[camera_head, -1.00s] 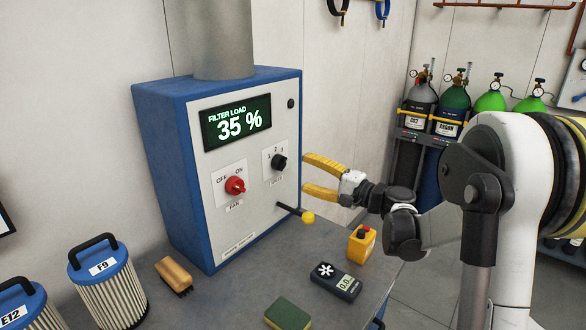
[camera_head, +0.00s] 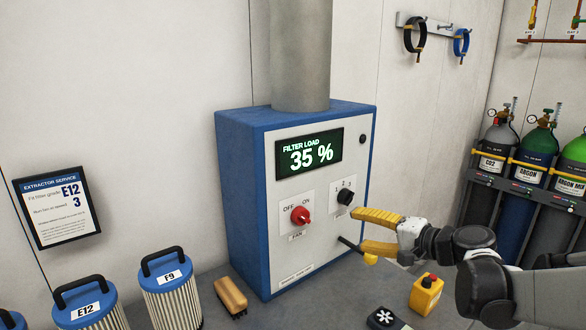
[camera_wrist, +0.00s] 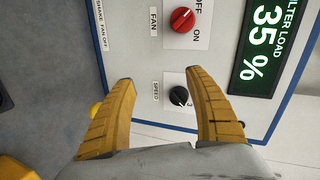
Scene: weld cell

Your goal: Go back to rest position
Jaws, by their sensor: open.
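My gripper (camera_head: 366,232) is open and empty, its two yellow fingers pointing at the right part of the extractor's front panel. The blue and grey extractor box (camera_head: 240,200) stands on the bench with its display (camera_head: 308,154) reading 35 %. In the wrist view the black speed knob (camera_wrist: 179,96) shows between the open fingers (camera_wrist: 163,85), with no finger seen closed on it. The red fan knob (camera_head: 300,215) is left of the speed knob; it also shows in the wrist view (camera_wrist: 182,20). The yellow-tipped lever (camera_head: 370,259) is partly hidden behind the lower finger.
Filter cartridges (camera_head: 172,290) and a brush (camera_head: 231,297) stand on the bench at the left. A yellow button box (camera_head: 425,295) and a dark meter (camera_head: 383,318) are at the front right. Gas cylinders (camera_head: 535,150) stand at the right. A service sign (camera_head: 57,207) hangs at the left.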

